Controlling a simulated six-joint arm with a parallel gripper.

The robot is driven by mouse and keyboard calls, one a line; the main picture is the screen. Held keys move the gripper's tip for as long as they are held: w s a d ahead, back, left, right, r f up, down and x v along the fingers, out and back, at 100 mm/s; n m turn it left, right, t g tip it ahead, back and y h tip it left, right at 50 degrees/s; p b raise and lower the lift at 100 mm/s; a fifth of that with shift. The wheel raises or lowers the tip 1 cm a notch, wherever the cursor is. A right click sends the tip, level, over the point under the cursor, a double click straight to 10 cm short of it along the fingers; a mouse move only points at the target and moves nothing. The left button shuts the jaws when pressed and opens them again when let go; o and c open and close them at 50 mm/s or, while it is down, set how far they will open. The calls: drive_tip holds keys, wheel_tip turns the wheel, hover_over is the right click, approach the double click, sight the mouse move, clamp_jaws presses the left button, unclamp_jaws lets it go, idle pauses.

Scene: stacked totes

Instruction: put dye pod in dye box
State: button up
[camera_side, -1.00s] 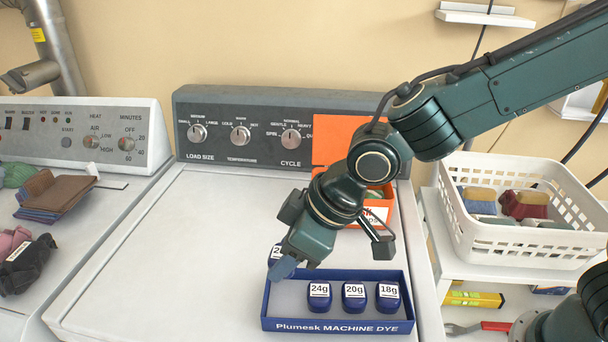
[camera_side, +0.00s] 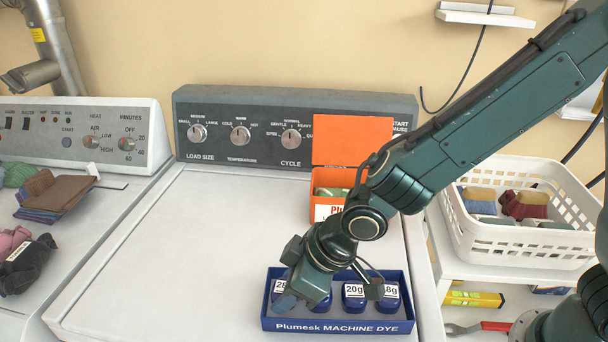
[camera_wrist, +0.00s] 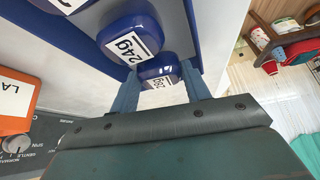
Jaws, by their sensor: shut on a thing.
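The dye box (camera_side: 338,326) is a blue tray labelled Plumesk MACHINE DYE on the white washer lid. My gripper (camera_side: 287,302) is at its left end, shut on the blue 28g dye pod (camera_side: 279,286). The pod is at the empty left place of the box; whether it touches the floor I cannot tell. In the wrist view the 28g pod (camera_wrist: 158,70) sits between my two fingers, beside the 24g pod (camera_wrist: 130,38). In the side view the 20g pod (camera_side: 354,296) and the 18g pod (camera_side: 389,297) stand to the right; my gripper partly hides the 24g pod.
An orange open box (camera_side: 327,212) stands behind the dye box, by the control panel (camera_side: 265,135). A white basket (camera_side: 525,240) with cloth bundles is on the right shelf. A dryer with folded cloths (camera_side: 50,195) is at left. The lid left of the dye box is clear.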

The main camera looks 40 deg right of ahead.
drive_tip(key=shift+f, duration=0.2)
drive_tip(key=o, duration=0.7)
drive_tip(key=shift+s+d+r, duration=0.15)
drive_tip(key=shift+s+r, duration=0.05)
drive_tip(key=shift+r, duration=0.45)
drive_tip(key=shift+v, duration=5.4)
